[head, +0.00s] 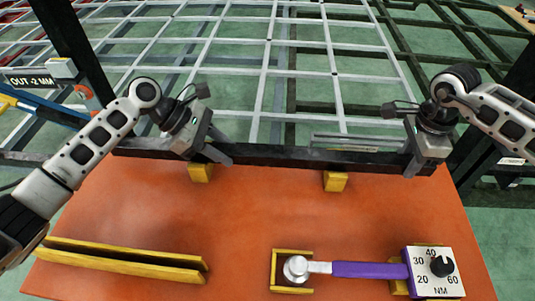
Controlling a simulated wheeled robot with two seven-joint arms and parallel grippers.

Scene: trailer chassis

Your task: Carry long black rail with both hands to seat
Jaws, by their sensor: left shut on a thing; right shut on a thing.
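The long black rail (285,157) runs nearly level across the far edge of the orange table. My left gripper (213,158) is shut on the rail left of its middle. My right gripper (414,165) is shut on it near its right end. Two yellow blocks, a left one (201,174) and a right one (336,182), show just below the rail's near side. I cannot tell whether the rail touches them. Which part of the grey chassis frame (270,70) is the seat, I cannot tell.
The orange table (220,220) is clear in its middle. A yellow slotted holder (120,262) lies front left. A purple-handled torque wrench (368,270) with a white dial box (435,272) lies front right. A sign (30,82) reading "OUT -2 MM" stands at the left.

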